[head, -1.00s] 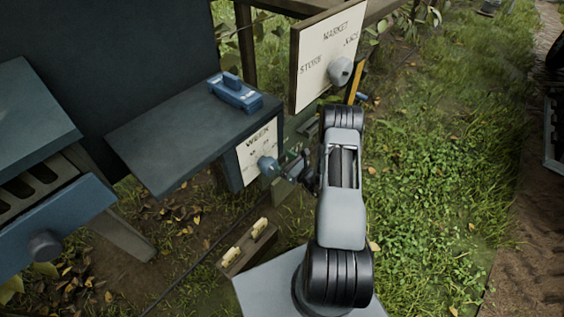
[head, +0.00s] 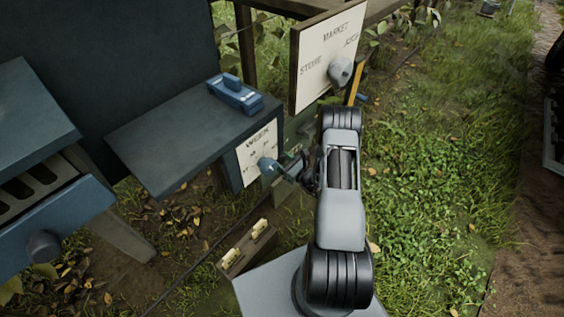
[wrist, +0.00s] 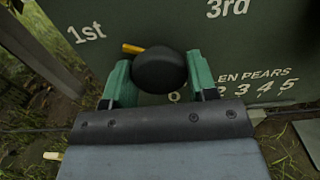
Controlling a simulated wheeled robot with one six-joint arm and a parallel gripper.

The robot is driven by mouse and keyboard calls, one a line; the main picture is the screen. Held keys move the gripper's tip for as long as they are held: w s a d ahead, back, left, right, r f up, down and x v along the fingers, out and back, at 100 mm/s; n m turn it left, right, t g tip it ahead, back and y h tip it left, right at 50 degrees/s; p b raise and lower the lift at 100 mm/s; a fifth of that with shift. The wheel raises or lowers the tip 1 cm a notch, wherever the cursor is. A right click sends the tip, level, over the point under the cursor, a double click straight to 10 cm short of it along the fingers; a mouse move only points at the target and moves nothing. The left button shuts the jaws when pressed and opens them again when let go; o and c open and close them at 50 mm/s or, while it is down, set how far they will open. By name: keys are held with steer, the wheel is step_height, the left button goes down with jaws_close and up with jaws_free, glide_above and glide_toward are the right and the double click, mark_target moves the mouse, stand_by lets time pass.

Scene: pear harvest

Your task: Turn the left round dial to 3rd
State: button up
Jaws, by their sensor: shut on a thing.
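The round dial (wrist: 160,70) is a dark knob with a yellow pointer (wrist: 133,48) on a dark green panel (wrist: 285,45). The pointer sticks out to the upper left, on the side of the "1st" mark (wrist: 87,33). The "3rd" mark (wrist: 228,8) is up and to the right. My gripper (wrist: 160,78) has its two green fingers on either side of the knob and is shut on it. In the head view my gripper (head: 290,173) is at the panel, and the dial is hidden there.
Below the dial are the words "EN PEARS" and a row of numbers (wrist: 245,92). A "MARKET" sign (head: 328,55) with a grey knob (head: 340,71) stands above. Grass lies right.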

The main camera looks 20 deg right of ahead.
steer(key=m, duration=0.3)
steer(key=shift+m+p, duration=0.3)
steer(key=m, duration=0.3)
steer(key=shift+a+m+p, duration=0.1)
steer(key=shift+m+p, duration=0.2)
steer(key=shift+p, duration=0.05)
steer(key=m, duration=0.3)
steer(key=shift+m+p, duration=0.3)
steer(key=shift+p, duration=0.05)
steer(key=m, duration=0.3)
steer(key=shift+r+m+p, duration=0.1)
steer(key=shift+m+p, duration=0.2)
steer(key=m, duration=0.4)
steer(key=shift+m+p, duration=0.3)
steer(key=shift+p, duration=0.1)
steer(key=shift+m+p, duration=0.3)
steer(key=shift+m, duration=2)
steer(key=o, duration=0.9)
